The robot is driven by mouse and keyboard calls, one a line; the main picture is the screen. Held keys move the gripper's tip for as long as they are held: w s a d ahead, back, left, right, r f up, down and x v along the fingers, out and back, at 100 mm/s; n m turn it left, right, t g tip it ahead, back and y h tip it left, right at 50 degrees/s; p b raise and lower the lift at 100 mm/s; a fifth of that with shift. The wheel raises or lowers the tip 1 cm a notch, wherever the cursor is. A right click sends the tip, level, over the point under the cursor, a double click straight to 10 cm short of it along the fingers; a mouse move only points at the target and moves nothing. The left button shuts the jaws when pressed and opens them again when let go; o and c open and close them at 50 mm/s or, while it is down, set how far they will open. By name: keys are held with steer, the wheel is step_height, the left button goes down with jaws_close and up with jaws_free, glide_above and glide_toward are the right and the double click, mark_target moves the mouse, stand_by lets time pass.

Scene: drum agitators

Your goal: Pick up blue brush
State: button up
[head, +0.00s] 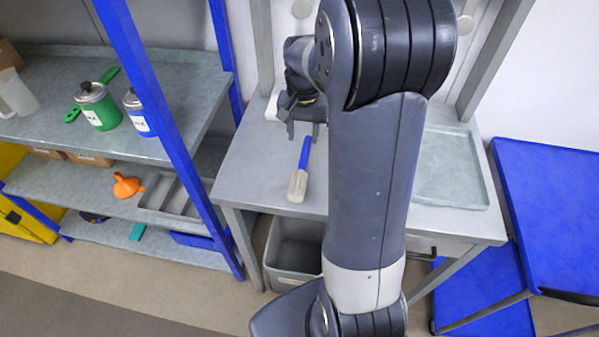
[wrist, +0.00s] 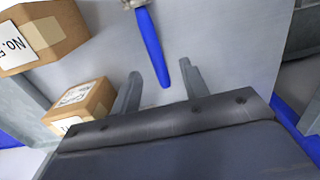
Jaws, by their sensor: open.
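The blue brush (head: 304,153) lies on the grey workbench (head: 257,160), its pale bristle head toward the bench's front edge. In the wrist view its blue handle (wrist: 151,42) runs down so that its end shows between my two fingers. My gripper (head: 303,134) is open, at the handle end of the brush. In the wrist view the open gripper (wrist: 161,74) has one finger on each side of the handle end, with gaps on both sides and nothing held. I cannot tell how high the fingers are above the bench. My arm hides the middle of the bench.
Two cardboard boxes (wrist: 45,32) (wrist: 82,106) show left in the wrist view. A shallow tray (head: 450,168) lies at the bench's right. A grey bin (head: 293,250) stands below. Left shelves hold a green can (head: 100,108), a blue can (head: 138,115) and an orange funnel (head: 127,185).

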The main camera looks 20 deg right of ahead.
mark_target(305, 149)
steer(key=f, duration=0.3)
steer(key=f+p, duration=0.1)
steer(key=f, duration=0.1)
steer(key=shift+s+d+f, duration=0.1)
steer(key=shift+d+f, duration=0.2)
steer(key=shift+c, duration=0.2)
jaws_close()
